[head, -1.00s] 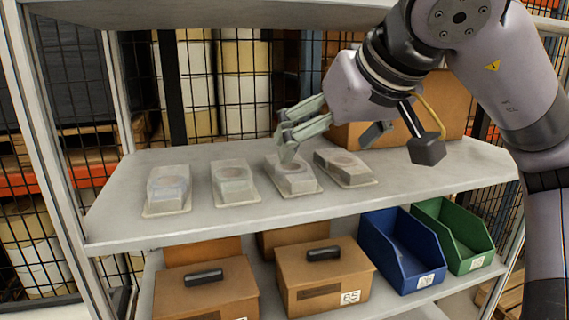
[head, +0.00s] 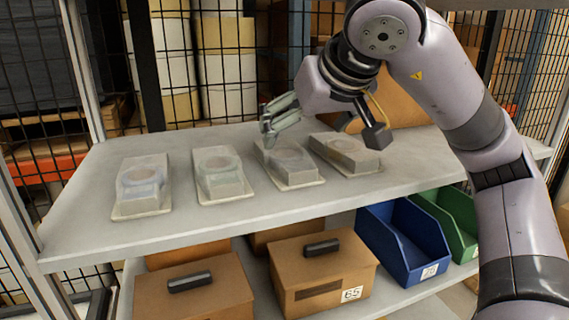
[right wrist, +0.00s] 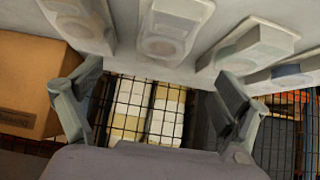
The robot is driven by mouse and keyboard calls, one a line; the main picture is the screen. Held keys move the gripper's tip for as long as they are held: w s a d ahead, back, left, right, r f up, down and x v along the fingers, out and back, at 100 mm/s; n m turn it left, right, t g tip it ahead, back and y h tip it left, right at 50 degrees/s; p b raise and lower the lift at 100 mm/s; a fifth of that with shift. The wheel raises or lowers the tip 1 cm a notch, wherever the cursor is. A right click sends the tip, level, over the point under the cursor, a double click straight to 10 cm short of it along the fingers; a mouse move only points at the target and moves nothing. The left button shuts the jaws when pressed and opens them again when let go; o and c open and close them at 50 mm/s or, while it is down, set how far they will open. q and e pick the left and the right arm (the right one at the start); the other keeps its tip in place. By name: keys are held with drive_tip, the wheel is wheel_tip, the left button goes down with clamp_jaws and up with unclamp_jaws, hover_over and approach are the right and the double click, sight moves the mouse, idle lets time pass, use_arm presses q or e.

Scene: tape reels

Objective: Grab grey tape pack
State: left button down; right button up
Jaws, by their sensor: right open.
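Four tape packs in clear-looking trays lie in a row on the upper shelf. The leftmost has a bluish ring (head: 141,187), the second a greenish ring (head: 221,172). The third pack (head: 287,164) and the rightmost pack (head: 346,153) both look grey-beige; I cannot tell their colours apart surely. My right gripper (head: 268,122) is open and empty, above and behind the third pack, apart from it. In the right wrist view its open fingers (right wrist: 152,105) have nothing between them, and the third pack (right wrist: 168,30) shows above. My left gripper is not in view.
A cardboard box (head: 400,92) stands at the back right of the upper shelf (head: 250,222). Brown boxes (head: 320,272), a blue bin (head: 402,245) and a green bin (head: 455,215) sit on the shelf below. Wire mesh (head: 270,60) stands behind. The shelf's front strip is clear.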

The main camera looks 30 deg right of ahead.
sight(286, 152)
drive_tip(key=x, duration=0.3)
drive_tip(key=shift+w+f, duration=0.15)
drive_tip(key=shift+w+d+f, duration=0.15)
drive_tip(key=shift+w+f, duration=0.25)
drive_tip(key=x, duration=0.2)
drive_tip(key=p+x, duration=0.1)
drive_tip(key=x, duration=0.1)
drive_tip(key=shift+w+a+p, duration=0.2)
drive_tip(key=shift+p, duration=0.1)
drive_tip(key=shift+w+d+f, duration=0.1)
drive_tip(key=shift+w+f, duration=0.2)
drive_tip(key=shift+f, duration=0.05)
drive_tip(key=c, duration=1.4)
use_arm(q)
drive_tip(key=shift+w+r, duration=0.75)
use_arm(e)
drive_tip(key=shift+r, duration=0.15)
